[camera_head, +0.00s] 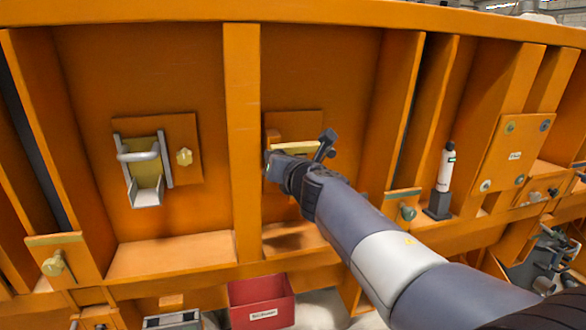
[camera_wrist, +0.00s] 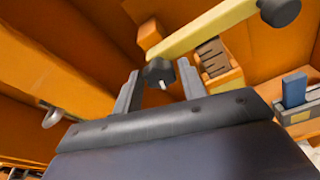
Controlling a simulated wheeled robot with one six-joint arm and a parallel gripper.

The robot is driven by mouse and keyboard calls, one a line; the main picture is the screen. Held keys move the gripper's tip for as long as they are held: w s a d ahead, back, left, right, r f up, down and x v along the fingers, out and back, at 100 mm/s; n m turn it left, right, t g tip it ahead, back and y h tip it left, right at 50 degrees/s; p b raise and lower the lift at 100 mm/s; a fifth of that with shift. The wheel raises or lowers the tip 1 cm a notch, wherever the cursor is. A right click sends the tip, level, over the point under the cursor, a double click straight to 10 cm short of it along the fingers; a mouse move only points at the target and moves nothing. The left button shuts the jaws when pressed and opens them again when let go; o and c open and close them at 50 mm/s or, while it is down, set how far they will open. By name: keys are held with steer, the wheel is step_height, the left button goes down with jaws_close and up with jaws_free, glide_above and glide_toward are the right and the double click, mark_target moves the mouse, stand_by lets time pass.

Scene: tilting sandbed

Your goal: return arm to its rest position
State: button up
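My arm reaches in from the lower right in the head view, and my gripper (camera_head: 301,158) is in front of the middle orange panel. In the wrist view, my gripper (camera_wrist: 158,70) has its two grey fingers wide apart, with nothing clamped between them. A yellow bar (camera_wrist: 215,30) with a dark knob at each end lies just beyond the fingertips. One knob (camera_wrist: 158,73) appears in the gap between them; I cannot tell how far off it is. In the head view the yellow bar (camera_head: 298,148) is partly hidden by my gripper.
An orange upright (camera_head: 243,130) stands left of my gripper. A metal latch with a handle (camera_head: 143,170) is on the left panel. A white bottle (camera_head: 446,165) stands to the right. A red bin (camera_head: 262,303) is below.

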steer(key=v, duration=1)
steer(key=w+a+m+t+y+b, duration=0.2)
steer(key=w+m, duration=0.7)
steer(key=m, duration=0.9)
steer(key=shift+w+a+f+y+b, duration=0.3)
steer(key=shift+a+f+y+b, duration=0.1)
steer(key=shift+a+y+b, duration=0.35)
steer(key=shift+d+m, duration=0.15)
steer(key=shift+m, duration=0.15)
